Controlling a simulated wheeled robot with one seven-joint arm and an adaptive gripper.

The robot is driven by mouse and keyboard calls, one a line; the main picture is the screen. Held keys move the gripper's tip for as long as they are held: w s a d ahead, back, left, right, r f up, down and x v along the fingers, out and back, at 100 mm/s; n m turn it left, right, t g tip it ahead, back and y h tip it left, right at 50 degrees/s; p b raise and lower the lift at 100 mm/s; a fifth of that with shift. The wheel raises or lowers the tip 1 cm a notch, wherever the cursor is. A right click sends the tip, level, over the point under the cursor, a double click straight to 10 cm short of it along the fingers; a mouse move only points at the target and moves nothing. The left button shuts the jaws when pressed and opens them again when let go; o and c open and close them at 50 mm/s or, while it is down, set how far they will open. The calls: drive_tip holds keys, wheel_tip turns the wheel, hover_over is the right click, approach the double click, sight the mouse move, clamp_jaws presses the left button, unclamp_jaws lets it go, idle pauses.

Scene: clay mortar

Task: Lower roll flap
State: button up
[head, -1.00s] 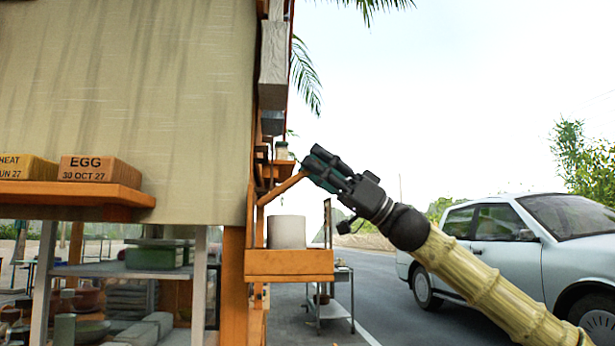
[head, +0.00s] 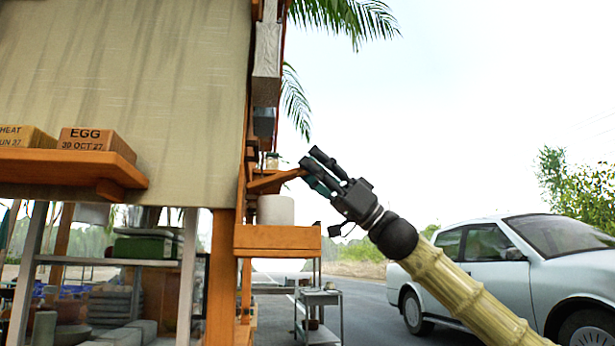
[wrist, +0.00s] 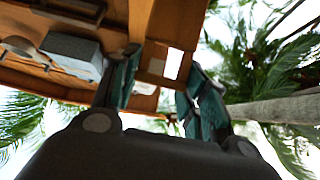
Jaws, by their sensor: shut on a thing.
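The roll flap (head: 130,80) is a large beige, streaked cloth sheet hanging on the stall at the left of the head view. Its lower edge hangs behind and below the box shelf. My gripper (head: 312,172) is to the right of the flap, beside the stall's side. In the wrist view, my fingers (wrist: 160,90) stand on either side of orange wood; the exact contact is hard to see.
A wooden shelf (head: 70,170) holds an egg box (head: 97,142) and another box. A small side shelf (head: 278,240) bears a white cylinder (head: 276,210) below my gripper. A metal trolley (head: 320,300) and a silver car (head: 490,262) stand beyond. Open air surrounds my arm on the right.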

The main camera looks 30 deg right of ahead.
sight(296, 176)
drive_tip(key=f+b, duration=0.1)
drive_tip(key=b, duration=0.2)
drive_tip(key=f+b, duration=0.4)
drive_tip(key=b, duration=0.1)
drive_tip(key=shift+s+d+f+b, duration=0.1)
drive_tip(key=shift+d+f+b, duration=0.15)
drive_tip(key=shift+d+b, duration=0.05)
drive_tip(key=shift+a+f, duration=0.1)
drive_tip(key=shift+f, duration=0.05)
idle(0.3)
drive_tip(key=o, duration=1.5)
